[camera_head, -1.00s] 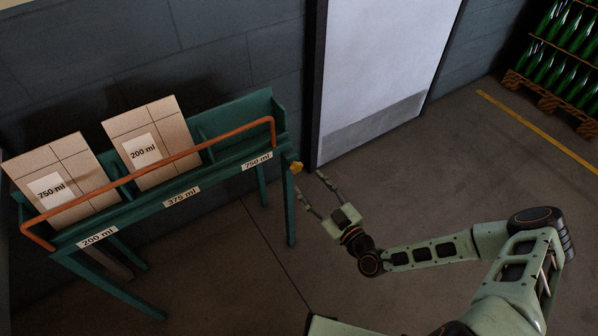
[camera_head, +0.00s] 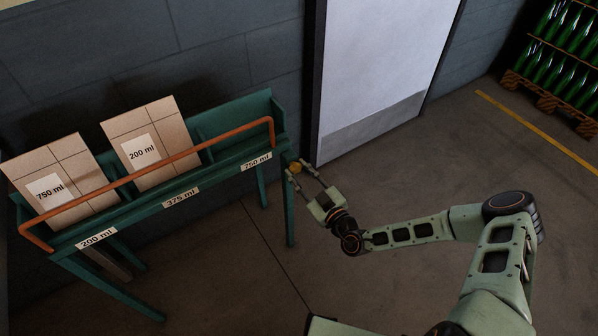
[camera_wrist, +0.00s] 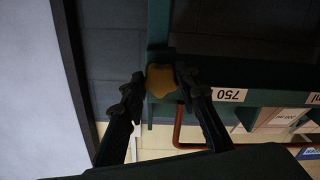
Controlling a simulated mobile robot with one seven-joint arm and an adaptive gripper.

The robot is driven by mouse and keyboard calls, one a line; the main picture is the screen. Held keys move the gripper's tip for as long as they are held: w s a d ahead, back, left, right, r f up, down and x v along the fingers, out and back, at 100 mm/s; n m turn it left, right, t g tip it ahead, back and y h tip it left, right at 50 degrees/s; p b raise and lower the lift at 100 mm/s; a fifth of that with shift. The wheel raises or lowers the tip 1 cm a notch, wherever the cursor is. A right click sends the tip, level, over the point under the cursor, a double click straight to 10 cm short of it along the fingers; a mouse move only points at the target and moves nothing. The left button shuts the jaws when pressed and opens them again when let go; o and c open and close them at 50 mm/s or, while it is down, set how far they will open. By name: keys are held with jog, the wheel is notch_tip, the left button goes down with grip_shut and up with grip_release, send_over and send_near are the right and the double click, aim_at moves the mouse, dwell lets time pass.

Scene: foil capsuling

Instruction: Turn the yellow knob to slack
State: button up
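The yellow knob (camera_head: 295,168) is on the right end of the green rack, beside the 750 ml label. In the wrist view the knob (camera_wrist: 161,80) is a lobed yellow shape against the green frame, between the tips of my two fingers. My gripper (camera_head: 302,168) is at the rack's right end with its fingers apart, one on each side of the knob. In the wrist view my gripper (camera_wrist: 160,92) is also spread; I cannot tell whether either fingertip touches the knob.
The green rack (camera_head: 220,168) holds two cardboard boxes (camera_head: 62,180) (camera_head: 150,140) behind an orange rail (camera_head: 160,168). A white door (camera_head: 380,70) stands behind my gripper. Bottles on pallets (camera_head: 565,50) are far right. The floor (camera_head: 400,185) around my arm is clear.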

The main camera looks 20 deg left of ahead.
jog(key=c, duration=0.4)
